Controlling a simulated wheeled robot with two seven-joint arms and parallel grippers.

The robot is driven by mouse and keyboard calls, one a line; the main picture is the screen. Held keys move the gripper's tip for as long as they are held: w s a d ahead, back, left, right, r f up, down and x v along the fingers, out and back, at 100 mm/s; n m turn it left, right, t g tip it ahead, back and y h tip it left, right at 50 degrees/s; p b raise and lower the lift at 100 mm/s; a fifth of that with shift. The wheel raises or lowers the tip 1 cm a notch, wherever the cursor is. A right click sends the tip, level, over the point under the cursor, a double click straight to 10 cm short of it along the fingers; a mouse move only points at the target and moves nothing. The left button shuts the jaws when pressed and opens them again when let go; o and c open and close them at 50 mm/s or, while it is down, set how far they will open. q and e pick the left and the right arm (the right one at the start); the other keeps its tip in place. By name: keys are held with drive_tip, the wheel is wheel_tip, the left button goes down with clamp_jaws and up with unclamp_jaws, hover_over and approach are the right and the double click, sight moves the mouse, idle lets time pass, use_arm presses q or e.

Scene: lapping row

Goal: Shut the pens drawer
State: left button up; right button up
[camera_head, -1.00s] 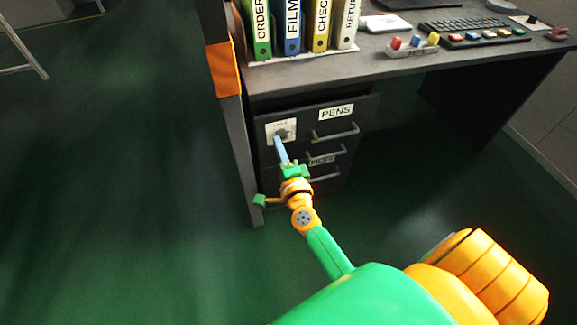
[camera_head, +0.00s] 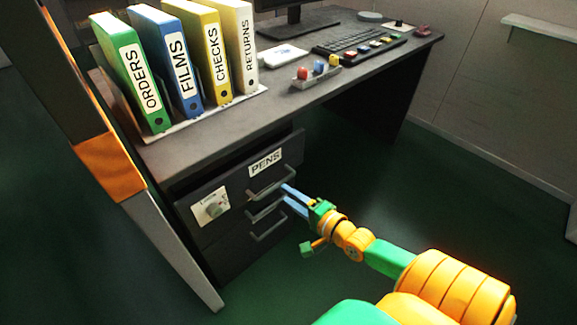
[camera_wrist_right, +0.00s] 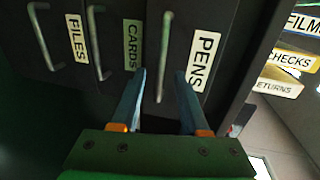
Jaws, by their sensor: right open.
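The pens drawer (camera_head: 230,185) is the top drawer under the desk, a dark front with a PENS label (camera_head: 265,163) and a bar handle (camera_head: 268,185). Its front appears to stand out a little past the drawers below. My right gripper (camera_head: 284,193) is open at the right end of that handle in the head view. In the right wrist view, the pens handle (camera_wrist_right: 165,55) lies between the open blue fingertips (camera_wrist_right: 160,76), with the PENS label (camera_wrist_right: 205,60) beside it. I cannot tell whether the fingers touch it. My left gripper is not in view.
Lower drawers, cards (camera_wrist_right: 131,45) and files (camera_wrist_right: 75,40), have similar handles. Binders (camera_head: 182,62) stand on the desk top (camera_head: 215,128). A grey and orange post (camera_head: 110,165) stands left. Floor at right is clear.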

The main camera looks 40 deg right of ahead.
sight(276, 184)
drive_tip(key=b+x, duration=0.1)
drive_tip(key=x, duration=0.2)
drive_tip(key=b+x, duration=0.1)
drive_tip(key=x, duration=0.2)
drive_tip(key=shift+w+d+b, duration=0.15)
drive_tip(key=shift+w+b, duration=0.2)
drive_tip(key=shift+b, duration=0.05)
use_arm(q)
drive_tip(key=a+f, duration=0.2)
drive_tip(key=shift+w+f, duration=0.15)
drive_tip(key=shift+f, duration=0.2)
use_arm(e)
clamp_jaws()
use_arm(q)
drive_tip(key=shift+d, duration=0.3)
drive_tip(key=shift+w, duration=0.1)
